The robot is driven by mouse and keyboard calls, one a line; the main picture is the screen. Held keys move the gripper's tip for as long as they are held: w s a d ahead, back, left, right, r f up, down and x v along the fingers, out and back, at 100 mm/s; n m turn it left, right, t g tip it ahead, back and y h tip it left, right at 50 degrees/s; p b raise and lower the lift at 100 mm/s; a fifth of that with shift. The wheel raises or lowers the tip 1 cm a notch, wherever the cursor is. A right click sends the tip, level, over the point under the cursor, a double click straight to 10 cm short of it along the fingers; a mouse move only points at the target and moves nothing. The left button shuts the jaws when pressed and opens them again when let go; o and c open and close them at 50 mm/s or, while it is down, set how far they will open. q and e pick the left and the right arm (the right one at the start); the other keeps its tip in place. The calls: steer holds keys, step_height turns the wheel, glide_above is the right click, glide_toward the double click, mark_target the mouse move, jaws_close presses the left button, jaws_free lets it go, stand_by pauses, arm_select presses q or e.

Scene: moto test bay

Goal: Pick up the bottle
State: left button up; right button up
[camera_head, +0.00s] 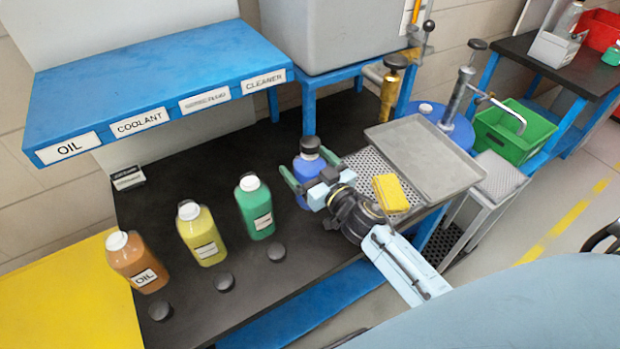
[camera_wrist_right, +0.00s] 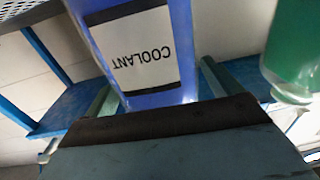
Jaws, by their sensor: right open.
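A blue bottle (camera_head: 308,166) with a black cap stands on the dark bench top. In the right wrist view this bottle (camera_wrist_right: 185,30) shows a white label reading COOLANT, upside down. My right gripper (camera_head: 309,168) is open, with its green fingers on either side of the blue bottle; whether they touch it I cannot tell. Three other bottles stand to the left in a row: green (camera_head: 257,210), yellow (camera_head: 202,238) and orange (camera_head: 137,266), with white caps. The orange one is labelled OIL. My left gripper is not in view.
Black round caps (camera_head: 277,253) lie before the three bottles. A blue shelf (camera_head: 160,75) with labels overhangs the bench's back. Right of my gripper are a yellow sponge (camera_head: 391,193) and a grey tray (camera_head: 425,158). A green crate (camera_head: 513,135) stands beyond.

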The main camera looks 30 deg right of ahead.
steer(key=shift+w+a, duration=0.1)
steer(key=shift+w, duration=0.4)
steer(key=c, duration=1.4)
steer(key=shift+r, duration=0.1)
steer(key=shift+c, duration=0.6)
